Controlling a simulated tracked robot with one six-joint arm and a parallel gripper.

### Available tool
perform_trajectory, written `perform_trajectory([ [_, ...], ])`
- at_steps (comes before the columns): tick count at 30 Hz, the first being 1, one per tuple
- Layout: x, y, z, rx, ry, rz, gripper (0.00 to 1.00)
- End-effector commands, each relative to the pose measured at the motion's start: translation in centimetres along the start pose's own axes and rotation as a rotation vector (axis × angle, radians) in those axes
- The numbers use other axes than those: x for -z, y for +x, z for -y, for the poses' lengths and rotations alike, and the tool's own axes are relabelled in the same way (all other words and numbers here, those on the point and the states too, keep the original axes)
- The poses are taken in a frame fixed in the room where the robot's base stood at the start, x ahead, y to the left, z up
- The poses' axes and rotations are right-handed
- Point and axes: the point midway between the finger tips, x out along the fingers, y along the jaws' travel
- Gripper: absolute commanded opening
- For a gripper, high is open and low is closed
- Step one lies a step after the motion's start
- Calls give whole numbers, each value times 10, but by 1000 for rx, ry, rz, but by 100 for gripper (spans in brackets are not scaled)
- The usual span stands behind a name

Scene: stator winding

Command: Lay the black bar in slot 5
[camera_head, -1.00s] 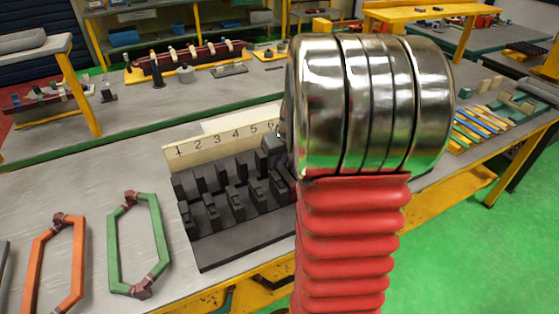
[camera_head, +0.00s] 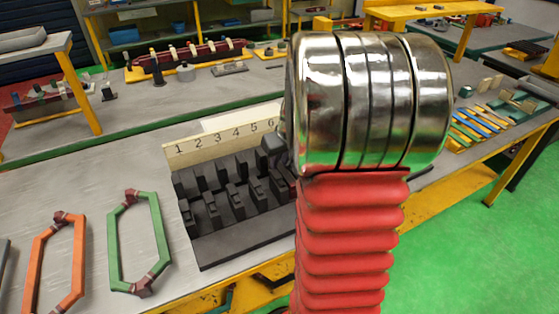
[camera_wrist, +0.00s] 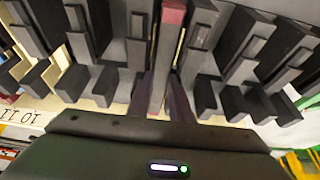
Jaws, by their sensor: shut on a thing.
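The dark slotted block (camera_head: 215,252) stands on the bench, with a pale number board (camera_head: 210,145) along its back edge. Numbers 1 to 6 are readable there; higher ones are behind my arm. In the wrist view my gripper (camera_wrist: 160,104) is among the dark teeth (camera_wrist: 205,95) of the block. Its fingers are shut on a narrow dark grey bar (camera_wrist: 163,62) with a red far end. The bar runs lengthwise between tooth rows. I cannot tell which numbered slot it is over, or whether it touches the slot floor.
A green coil (camera_head: 113,245) and an orange coil (camera_head: 36,262) lie left of the block on the bench. Blue and yellow strips (camera_head: 475,128) lie on the right. A yellow-legged shelf (camera_head: 80,85) stands at the left. My arm hides the block's right part.

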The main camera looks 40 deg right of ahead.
Motion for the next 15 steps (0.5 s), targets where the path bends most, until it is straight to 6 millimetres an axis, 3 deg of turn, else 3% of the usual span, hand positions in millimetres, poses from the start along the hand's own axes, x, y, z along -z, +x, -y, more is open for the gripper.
perform_trajectory([
  [15, -1, 4, 0, -1, 0, -1, 0],
])
